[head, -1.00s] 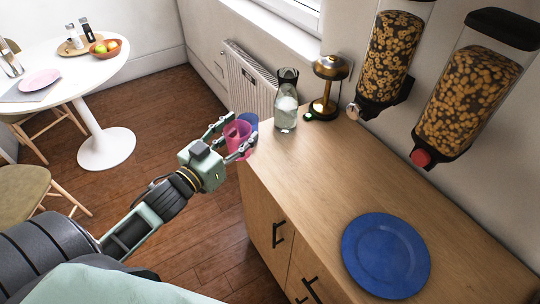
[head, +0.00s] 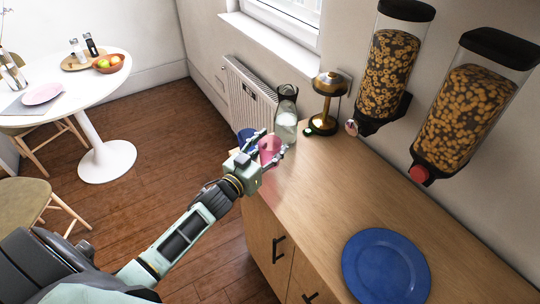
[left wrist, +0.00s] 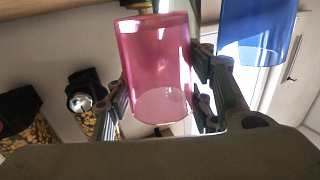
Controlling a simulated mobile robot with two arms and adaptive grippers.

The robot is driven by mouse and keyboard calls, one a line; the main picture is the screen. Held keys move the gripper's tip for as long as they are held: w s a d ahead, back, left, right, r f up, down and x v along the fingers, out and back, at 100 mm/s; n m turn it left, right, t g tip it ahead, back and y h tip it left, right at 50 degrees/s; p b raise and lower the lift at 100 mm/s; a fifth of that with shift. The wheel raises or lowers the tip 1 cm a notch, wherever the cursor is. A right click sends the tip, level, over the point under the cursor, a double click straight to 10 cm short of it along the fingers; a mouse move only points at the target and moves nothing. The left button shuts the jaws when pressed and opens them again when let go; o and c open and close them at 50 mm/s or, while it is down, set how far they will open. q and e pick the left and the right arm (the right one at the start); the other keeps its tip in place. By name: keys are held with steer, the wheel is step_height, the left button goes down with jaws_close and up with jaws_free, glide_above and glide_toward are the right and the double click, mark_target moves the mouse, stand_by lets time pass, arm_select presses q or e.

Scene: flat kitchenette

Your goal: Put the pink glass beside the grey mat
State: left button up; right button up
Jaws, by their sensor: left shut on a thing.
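The pink glass (head: 269,151) is at the left end of the wooden counter. My left gripper (head: 272,143) is shut on it, with a finger on each side. In the left wrist view the pink glass (left wrist: 155,65) stands between the two fingers (left wrist: 160,98). I cannot tell whether its base touches the counter. My right gripper is not in view.
A blue glass (head: 246,136) is just left of the pink glass. A glass carafe (head: 286,122) and a brass lamp (head: 328,95) stand behind it. A blue plate (head: 386,266) lies on the counter. The white table (head: 95,84) also holds a fruit bowl (head: 108,65).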

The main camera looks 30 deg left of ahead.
mark_target(264, 163)
arm_select(q)
steer(key=shift+f+p, duration=0.35)
steer(key=shift+f, duration=1.3)
steer(key=shift+f, duration=0.2)
steer(key=o, duration=1.3)
steer(key=shift+o, duration=0.2)
